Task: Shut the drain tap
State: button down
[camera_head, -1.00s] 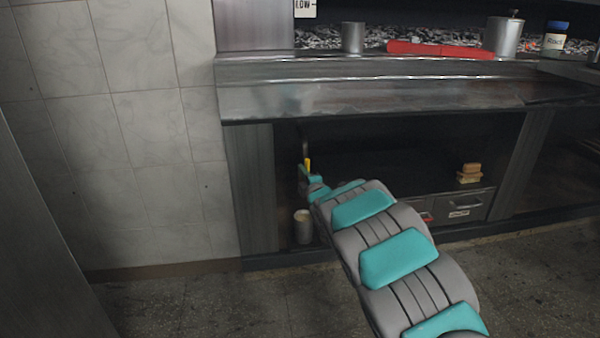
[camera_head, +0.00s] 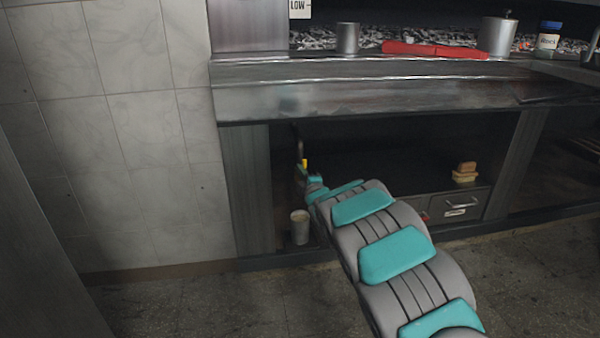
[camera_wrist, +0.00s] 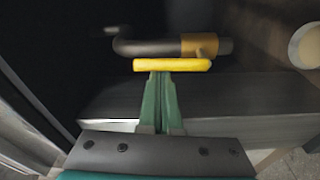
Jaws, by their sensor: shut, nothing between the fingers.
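The drain tap has a dark bent pipe (camera_wrist: 150,47), a brass body (camera_wrist: 199,46) and a yellow lever (camera_wrist: 172,65). In the wrist view the lever lies roughly parallel to the pipe. In the head view the yellow lever (camera_head: 304,164) is a small patch at the left of the dark space under the counter. My gripper (camera_wrist: 160,76) is shut and empty. Its tips are right at the lever's near side; whether they touch it I cannot tell. In the head view my gripper (camera_head: 303,176) is small beside the tap and partly hidden by my arm.
A pale cup-like container (camera_head: 300,228) stands below the tap, also at the right of the wrist view (camera_wrist: 308,46). The metal counter (camera_head: 370,98) overhangs the space. A drawer box (camera_head: 460,206) with a sponge-like stack (camera_head: 465,172) is at the right. A tiled wall (camera_head: 130,130) is left.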

jog(key=shift+d, duration=0.15)
jog(key=w+d+f+m+t+h+p, duration=0.1)
jog(key=d+m, duration=0.5)
jog(key=m, duration=1.1)
notch_tip(320, 180, down, 3)
jog(key=shift+w+r+t+h+p, duration=0.1)
jog(key=shift+w+t+h+p, duration=0.25)
jog(key=shift+t+p, duration=0.35)
jog(key=shift+w, duration=0.1)
notch_tip(320, 180, up, 4)
jog(key=v, duration=0.9)
jog(key=shift+p, duration=0.35)
